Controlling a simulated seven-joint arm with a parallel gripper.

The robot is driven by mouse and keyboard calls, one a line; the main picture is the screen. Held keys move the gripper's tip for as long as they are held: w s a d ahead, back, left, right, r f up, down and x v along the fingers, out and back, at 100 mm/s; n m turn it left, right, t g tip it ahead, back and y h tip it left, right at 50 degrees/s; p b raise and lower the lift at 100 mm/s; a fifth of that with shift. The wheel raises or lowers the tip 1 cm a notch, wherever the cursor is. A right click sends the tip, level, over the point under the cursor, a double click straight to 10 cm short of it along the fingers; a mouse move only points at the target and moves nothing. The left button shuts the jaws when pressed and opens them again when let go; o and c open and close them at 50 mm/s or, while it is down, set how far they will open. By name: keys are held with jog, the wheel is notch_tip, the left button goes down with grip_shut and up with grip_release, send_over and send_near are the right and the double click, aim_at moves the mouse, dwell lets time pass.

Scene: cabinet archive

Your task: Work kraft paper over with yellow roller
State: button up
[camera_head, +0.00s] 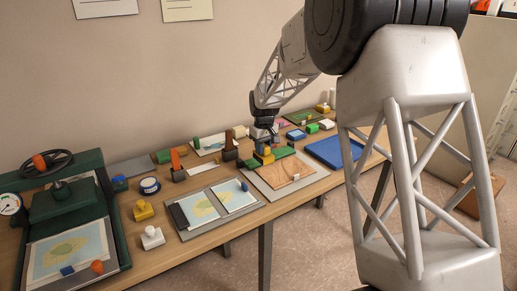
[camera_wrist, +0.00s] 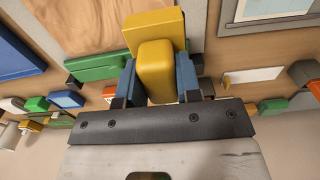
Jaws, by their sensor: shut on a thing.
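The kraft paper (camera_head: 287,178) is a brown, wood-toned sheet lying on a pale grey board (camera_head: 308,181) on the bench. It also shows at the upper left of the wrist view (camera_wrist: 75,22). My gripper (camera_wrist: 157,78) is shut on the handle of the yellow roller (camera_wrist: 155,62), with a blue finger on each side. The roller's blocky yellow head (camera_wrist: 153,30) points toward the paper side. In the head view, the yellow roller (camera_head: 264,157) is at the paper's back left edge, under my gripper (camera_head: 264,146). I cannot tell whether it touches the paper.
Green bars (camera_head: 283,152) lie along the paper's back edge, close to the roller. A grey tray with map sheets (camera_head: 205,207) is to the left, a blue board (camera_head: 328,153) to the right. A dark green press (camera_head: 70,205) stands far left. Several small blocks crowd the back.

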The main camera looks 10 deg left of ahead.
jog(key=shift+s+d+r, duration=0.4)
jog(key=shift+d, duration=0.35)
jog(key=shift+s+d+r, duration=0.35)
jog(key=shift+s+d, duration=0.1)
jog(key=shift+d, duration=0.3)
jog(key=shift+s+d+r, duration=0.4)
jog(key=shift+d, duration=0.35)
